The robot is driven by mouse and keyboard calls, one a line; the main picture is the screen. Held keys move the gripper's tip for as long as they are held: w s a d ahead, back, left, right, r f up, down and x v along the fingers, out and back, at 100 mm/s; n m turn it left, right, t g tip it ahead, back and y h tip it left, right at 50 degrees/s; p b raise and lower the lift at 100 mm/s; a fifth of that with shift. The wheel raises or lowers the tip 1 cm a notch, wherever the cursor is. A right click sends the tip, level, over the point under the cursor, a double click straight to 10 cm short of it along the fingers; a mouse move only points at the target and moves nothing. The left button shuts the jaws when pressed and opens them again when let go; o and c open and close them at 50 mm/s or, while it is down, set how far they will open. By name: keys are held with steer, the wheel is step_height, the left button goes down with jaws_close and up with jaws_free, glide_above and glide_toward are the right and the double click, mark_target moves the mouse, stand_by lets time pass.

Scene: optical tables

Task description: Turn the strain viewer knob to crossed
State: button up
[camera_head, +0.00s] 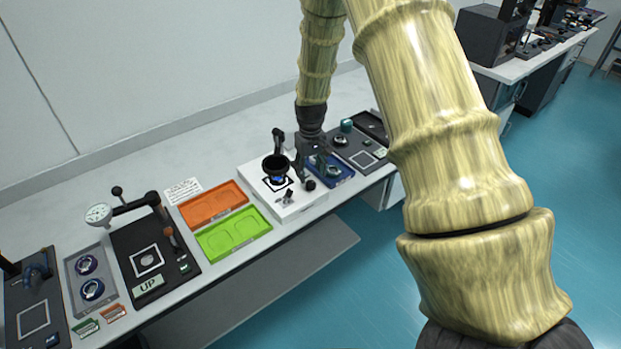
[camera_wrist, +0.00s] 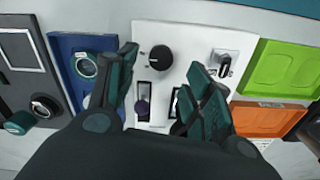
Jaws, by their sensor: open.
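The strain viewer is a white box (camera_head: 290,208) on the table, with a black round eyepiece-like part (camera_head: 275,165) above a lit blue spot. Its black knob (camera_head: 310,185) is near the front right corner. In the wrist view the white panel (camera_wrist: 190,40) fills the middle, and the round black knob (camera_wrist: 160,57) stands upright on it. My gripper (camera_wrist: 162,68) is open, with its two fingers apart and the knob showing between and beyond the tips. In the head view my gripper (camera_head: 312,168) hangs just above the viewer's right side. No contact with the knob is visible.
A small metal switch (camera_wrist: 222,62) sits beside the knob. A blue tray (camera_head: 330,170) with a ringed part adjoins the viewer on the right. Green (camera_head: 233,233) and orange (camera_head: 212,203) trays lie on the left. A gauge stand (camera_head: 98,214) stands farther left.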

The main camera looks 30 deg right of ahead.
mark_target(311, 183)
step_height(311, 183, up, 7)
stand_by(0.3)
stand_by(0.5)
